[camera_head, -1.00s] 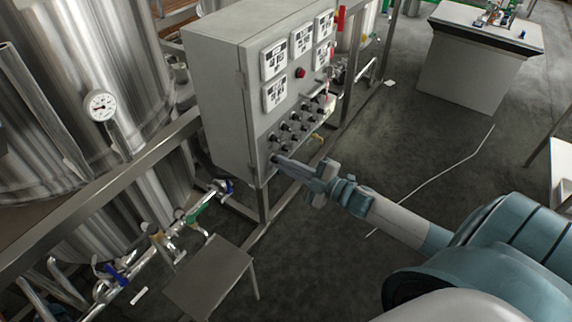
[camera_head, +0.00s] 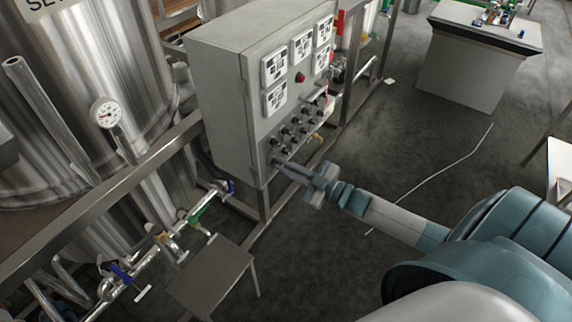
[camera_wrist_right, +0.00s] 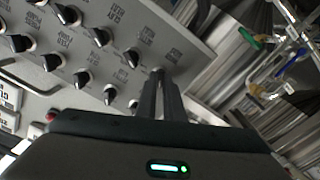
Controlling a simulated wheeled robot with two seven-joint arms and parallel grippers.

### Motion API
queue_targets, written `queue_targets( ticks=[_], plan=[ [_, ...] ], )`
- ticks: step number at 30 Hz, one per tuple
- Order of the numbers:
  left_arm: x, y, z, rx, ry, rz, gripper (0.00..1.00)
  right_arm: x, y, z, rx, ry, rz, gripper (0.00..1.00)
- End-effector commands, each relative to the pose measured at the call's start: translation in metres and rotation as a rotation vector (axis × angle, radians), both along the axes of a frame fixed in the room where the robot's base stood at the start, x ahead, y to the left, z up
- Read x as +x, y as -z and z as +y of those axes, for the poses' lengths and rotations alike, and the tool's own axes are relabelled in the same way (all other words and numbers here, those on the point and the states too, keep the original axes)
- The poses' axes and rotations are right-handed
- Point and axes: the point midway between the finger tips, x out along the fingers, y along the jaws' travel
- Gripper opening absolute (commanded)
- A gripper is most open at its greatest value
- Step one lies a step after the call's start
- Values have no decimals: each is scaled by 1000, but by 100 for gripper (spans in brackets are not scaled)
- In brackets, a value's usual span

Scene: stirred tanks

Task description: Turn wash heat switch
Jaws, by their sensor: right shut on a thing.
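The grey control cabinet (camera_head: 215,95) stands at upper centre in the head view, with rows of black knob switches (camera_head: 294,129) on its front. My right gripper (camera_head: 277,162) reaches its lower corner knob. In the right wrist view my right gripper's two fingers (camera_wrist_right: 159,77) are close together, shut on that corner knob, the wash heat switch by the task. The fingertips mostly hide it, so its pointer angle cannot be told. A printed label (camera_wrist_right: 174,57) sits beside it, too small to read surely. Neighbouring black knobs (camera_wrist_right: 131,58) are untouched. My left gripper is not in view.
Steel tanks (camera_head: 75,110) and a frame rail (camera_head: 130,160) stand left of the cabinet. Pipes with valves (camera_head: 195,213) and a small metal table (camera_head: 212,272) are below. A red button (camera_head: 300,77) is above the knobs.

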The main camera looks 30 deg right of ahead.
Motion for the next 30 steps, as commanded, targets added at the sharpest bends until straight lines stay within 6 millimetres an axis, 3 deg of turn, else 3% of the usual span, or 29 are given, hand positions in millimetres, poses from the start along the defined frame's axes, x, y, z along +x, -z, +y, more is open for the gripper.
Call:
queue_targets(
  ticks=[8,21,24,30],
  plan=[
    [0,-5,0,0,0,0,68,0,0,0,101,0,43,0],
    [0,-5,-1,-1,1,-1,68,0,1,0,117,0,50,0],
    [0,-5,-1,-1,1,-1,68,0,1,0,117,0,50,27],
    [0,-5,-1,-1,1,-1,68,0,1,0,116,0,49,27]
  ],
)
